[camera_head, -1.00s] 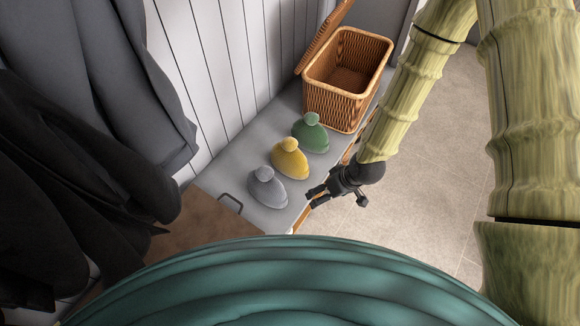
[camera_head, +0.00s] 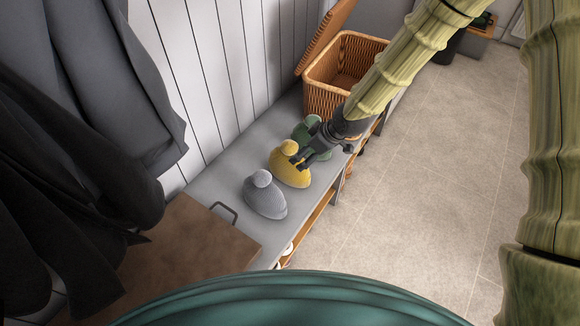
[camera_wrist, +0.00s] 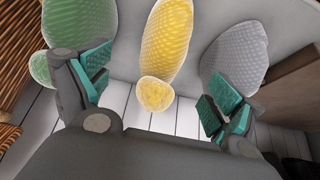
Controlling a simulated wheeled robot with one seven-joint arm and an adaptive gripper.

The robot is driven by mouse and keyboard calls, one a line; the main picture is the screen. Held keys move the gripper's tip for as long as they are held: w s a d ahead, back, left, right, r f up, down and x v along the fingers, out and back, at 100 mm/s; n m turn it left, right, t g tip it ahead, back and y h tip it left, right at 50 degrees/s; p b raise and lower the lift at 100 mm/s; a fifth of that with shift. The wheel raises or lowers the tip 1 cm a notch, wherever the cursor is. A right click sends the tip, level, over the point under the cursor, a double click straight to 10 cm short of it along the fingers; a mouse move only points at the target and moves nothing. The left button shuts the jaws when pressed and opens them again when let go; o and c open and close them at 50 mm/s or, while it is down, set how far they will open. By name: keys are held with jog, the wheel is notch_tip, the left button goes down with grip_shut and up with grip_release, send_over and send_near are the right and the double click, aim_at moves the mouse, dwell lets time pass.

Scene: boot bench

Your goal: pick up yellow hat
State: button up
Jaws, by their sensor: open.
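The yellow hat (camera_head: 284,168) sits on the grey bench, between a grey hat (camera_head: 266,197) and a green hat (camera_head: 304,128). My gripper (camera_head: 300,160) is at the right side of the yellow hat in the head view and hides part of the green hat. In the wrist view, the yellow hat (camera_wrist: 167,45) lies ahead between my open, empty fingers (camera_wrist: 160,92), its pompom toward the palm. The left finger is in front of the green hat (camera_wrist: 80,22), and the right finger is near the grey hat (camera_wrist: 234,58). I cannot tell whether a finger touches any hat.
An open wicker basket (camera_head: 322,99) with its lid up stands at the bench's far end. A brown board or box with a dark handle (camera_head: 185,245) is at the near end. Dark coats (camera_head: 65,190) hang at left. The floor (camera_head: 420,170) at right is clear.

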jog(key=x, duration=0.8)
jog(key=shift+s+a+b, duration=0.15)
jog(key=shift+a+b, duration=0.2)
jog(key=shift+a, duration=0.15)
jog(key=shift+a+f, duration=0.15)
jog(key=shift+f, duration=0.3)
jog(key=c, duration=1.2)
